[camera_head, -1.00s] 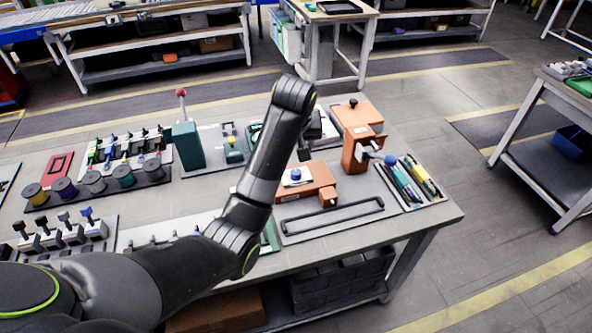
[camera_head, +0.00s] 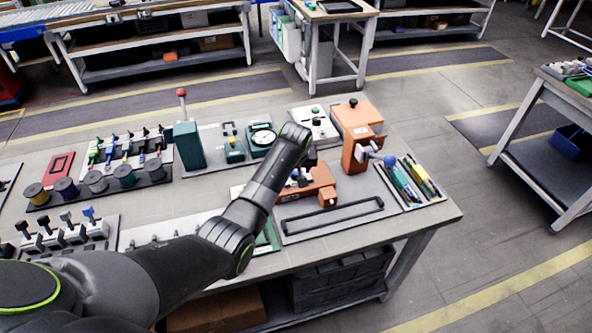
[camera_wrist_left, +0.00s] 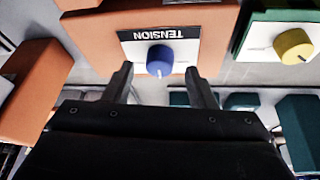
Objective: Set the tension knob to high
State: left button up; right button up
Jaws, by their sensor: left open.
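The blue tension knob (camera_wrist_left: 160,60) sits on a white plate under an upside-down TENSION label in the left wrist view. Its pale mark points toward the bottom of that picture. It is on the low orange unit (camera_head: 321,187), where my arm partly covers the plate in the head view. My left gripper (camera_wrist_left: 159,70) is open. Its two fingers stand apart on either side of the knob in the picture, with nothing between them; I cannot tell their exact height above it. In the head view my left gripper (camera_head: 309,157) hangs over the orange unit, mostly hidden by the wrist.
A green unit with a yellow knob (camera_wrist_left: 293,46) is beside the tension unit. A black bar handle (camera_head: 330,216) lies in front, and a pen tray (camera_head: 428,195) is at right.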

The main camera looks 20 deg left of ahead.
pick_arm(q)
jog(key=shift+x, duration=0.9)
jog(key=c, duration=1)
